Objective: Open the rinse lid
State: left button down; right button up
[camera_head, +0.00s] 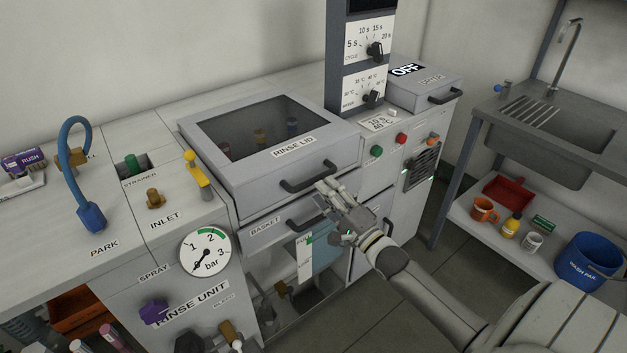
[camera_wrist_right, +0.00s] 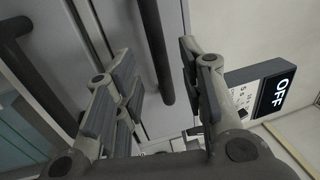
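The rinse lid (camera_head: 225,180) is a grey box-like cover with a dark window, and it sits down on the rinse unit. Its dark bar handle (camera_head: 300,186) is on the front face, below the label. My right gripper (camera_head: 332,194) is just in front of the handle's right end. In the right wrist view the fingers (camera_wrist_right: 155,90) are apart, and the handle bar (camera_wrist_right: 154,50) shows in the gap between them. I cannot tell whether they touch it. My left gripper is not in view.
The basket drawer handle (camera_head: 289,222) lies below the lid handle. The control column (camera_head: 340,95) stands behind the lid's right corner, with the dryer (camera_head: 425,90) beyond. A yellow lever (camera_head: 198,175) is close to the lid's left side. Open floor (camera_head: 400,295) lies in front, at right.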

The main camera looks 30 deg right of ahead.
aim_at(314, 180)
jog(key=shift+x, duration=2.75)
grip_shut()
